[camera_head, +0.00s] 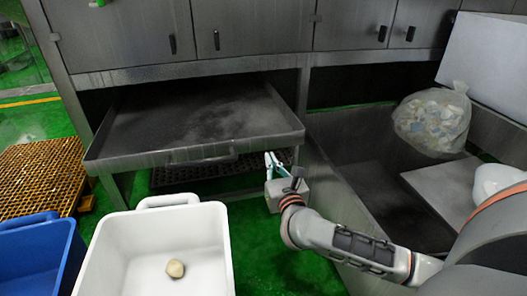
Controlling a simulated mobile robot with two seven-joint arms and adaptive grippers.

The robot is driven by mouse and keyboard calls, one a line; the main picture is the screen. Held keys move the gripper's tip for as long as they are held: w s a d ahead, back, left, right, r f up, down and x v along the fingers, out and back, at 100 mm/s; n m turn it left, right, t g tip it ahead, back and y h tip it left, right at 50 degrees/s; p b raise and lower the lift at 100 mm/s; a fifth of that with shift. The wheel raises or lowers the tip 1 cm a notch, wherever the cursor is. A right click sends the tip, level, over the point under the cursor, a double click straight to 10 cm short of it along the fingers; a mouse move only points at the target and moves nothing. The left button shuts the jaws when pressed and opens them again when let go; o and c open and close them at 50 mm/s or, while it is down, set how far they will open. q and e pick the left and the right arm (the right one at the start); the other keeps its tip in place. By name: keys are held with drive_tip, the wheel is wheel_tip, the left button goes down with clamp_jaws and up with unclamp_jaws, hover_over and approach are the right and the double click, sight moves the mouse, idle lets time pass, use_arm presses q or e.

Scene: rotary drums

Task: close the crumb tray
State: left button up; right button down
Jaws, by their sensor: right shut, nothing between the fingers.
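The crumb tray (190,121) is a wide, shallow dark metal tray. It sticks out toward me from under the steel cabinet, pulled out, with pale dust on its floor. Its handle (203,160) is on the front edge. My right gripper (271,159) is shut and empty. It shows just in front of the tray's front right corner, to the right of the handle; I cannot tell whether it touches the tray. My left gripper is out of view.
A white bin (226,252) with a pale lump (175,268) inside stands below the tray. A blue bin (72,262) is at the left, near a brown grated pallet (38,172). A filled clear bag (434,120) lies at the right. Green floor shows between.

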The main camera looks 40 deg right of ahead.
sight(263, 144)
drive_tip(key=b+x, duration=0.1)
drive_tip(key=x, duration=0.4)
drive_tip(key=shift+w+d+f, duration=0.15)
drive_tip(key=shift+w+d, duration=0.05)
drive_tip(key=shift+w, duration=0.1)
drive_tip(key=shift+w+d, duration=0.1)
drive_tip(key=shift+w, duration=0.15)
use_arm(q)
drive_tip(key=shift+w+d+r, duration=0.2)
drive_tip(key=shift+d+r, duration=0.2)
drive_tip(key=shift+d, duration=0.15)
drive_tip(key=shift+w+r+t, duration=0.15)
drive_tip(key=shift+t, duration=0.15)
use_arm(e)
drive_tip(key=shift+w, duration=0.15)
